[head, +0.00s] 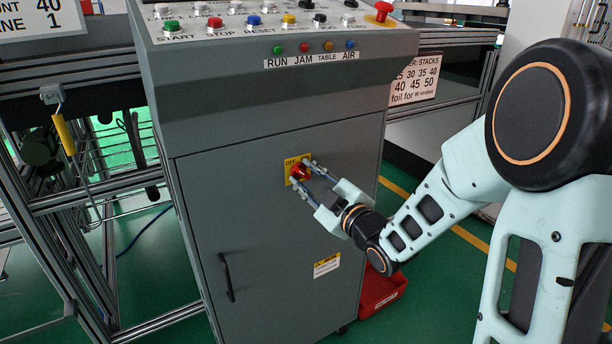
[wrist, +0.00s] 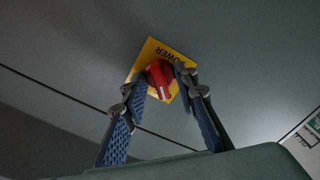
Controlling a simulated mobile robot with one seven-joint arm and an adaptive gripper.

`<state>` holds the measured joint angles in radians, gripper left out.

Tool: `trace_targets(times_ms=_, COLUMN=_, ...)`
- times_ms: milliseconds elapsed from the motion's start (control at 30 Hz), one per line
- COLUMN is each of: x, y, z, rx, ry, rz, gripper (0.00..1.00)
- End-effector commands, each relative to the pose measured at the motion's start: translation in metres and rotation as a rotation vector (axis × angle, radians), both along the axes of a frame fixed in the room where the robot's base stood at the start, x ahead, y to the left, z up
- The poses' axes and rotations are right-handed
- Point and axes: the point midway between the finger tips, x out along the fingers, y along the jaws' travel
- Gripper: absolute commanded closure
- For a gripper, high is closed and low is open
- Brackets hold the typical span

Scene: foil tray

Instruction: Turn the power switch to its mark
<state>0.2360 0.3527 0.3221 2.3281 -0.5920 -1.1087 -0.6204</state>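The power switch is a red rotary knob (head: 300,172) on a yellow plate (head: 290,162) on the grey cabinet's front. In the wrist view my gripper (wrist: 157,86) shows a gap between the left finger and the knob. The right fingertip is very close to it; I cannot tell if it touches.
The cabinet (head: 240,215) has a black door handle (head: 226,277) and a small label (head: 326,265) below. A button panel (head: 265,18) with a red emergency button (head: 383,9) is on top. A red bin (head: 381,290) stands on the floor to the right.

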Motion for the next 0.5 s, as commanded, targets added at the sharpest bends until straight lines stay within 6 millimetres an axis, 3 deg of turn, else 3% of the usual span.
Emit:
trace_targets(times_ms=100, x=-0.0002, y=-0.0001, z=-0.0001, rx=0.000, ry=0.000, rz=0.000, gripper=0.74)
trace_targets(times_ms=333, x=-0.0004, y=-0.0002, z=-0.0001, rx=0.000, ry=0.000, rz=0.000, gripper=1.00)
trace_targets(times_ms=500, x=-0.0004, y=-0.0003, z=-0.0001, rx=0.000, ry=0.000, rz=0.000, gripper=1.00)
